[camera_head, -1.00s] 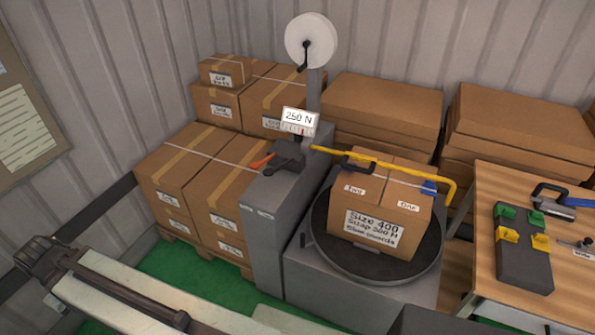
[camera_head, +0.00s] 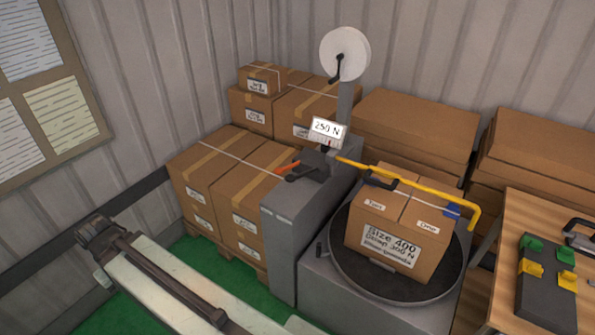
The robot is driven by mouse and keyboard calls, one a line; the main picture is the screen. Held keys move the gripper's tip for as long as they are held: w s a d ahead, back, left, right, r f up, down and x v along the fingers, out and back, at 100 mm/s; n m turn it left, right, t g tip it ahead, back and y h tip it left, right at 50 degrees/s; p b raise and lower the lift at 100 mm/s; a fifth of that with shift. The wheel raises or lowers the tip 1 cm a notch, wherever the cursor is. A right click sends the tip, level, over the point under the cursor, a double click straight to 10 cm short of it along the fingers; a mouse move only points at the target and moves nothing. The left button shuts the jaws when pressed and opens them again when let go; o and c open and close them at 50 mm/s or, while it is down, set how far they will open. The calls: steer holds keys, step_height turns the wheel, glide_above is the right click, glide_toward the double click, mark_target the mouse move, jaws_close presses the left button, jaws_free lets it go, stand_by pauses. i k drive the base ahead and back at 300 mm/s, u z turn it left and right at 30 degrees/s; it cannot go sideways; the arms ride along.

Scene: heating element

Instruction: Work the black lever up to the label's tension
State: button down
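The black lever (camera_head: 299,175) sits on top of the grey strapping machine (camera_head: 283,239), beside an orange lever (camera_head: 288,167). The machine's tension display (camera_head: 327,130) reads 250 N. My arm crosses the lower left, well away from the lever. I do not see my gripper's fingers in view.
Palletised cartons (camera_head: 225,185) stand left of the machine, with more cartons stacked behind. A wooden table (camera_head: 505,290) at right carries a dark block with green and yellow clips (camera_head: 545,275). Green floor (camera_head: 105,318) shows at lower left. A notice board (camera_head: 75,140) hangs on the wall.

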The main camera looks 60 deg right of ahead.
mark_target(289, 177)
steer(key=z, duration=0.2)
steer(key=i, duration=1)
steer(key=u, duration=0.05)
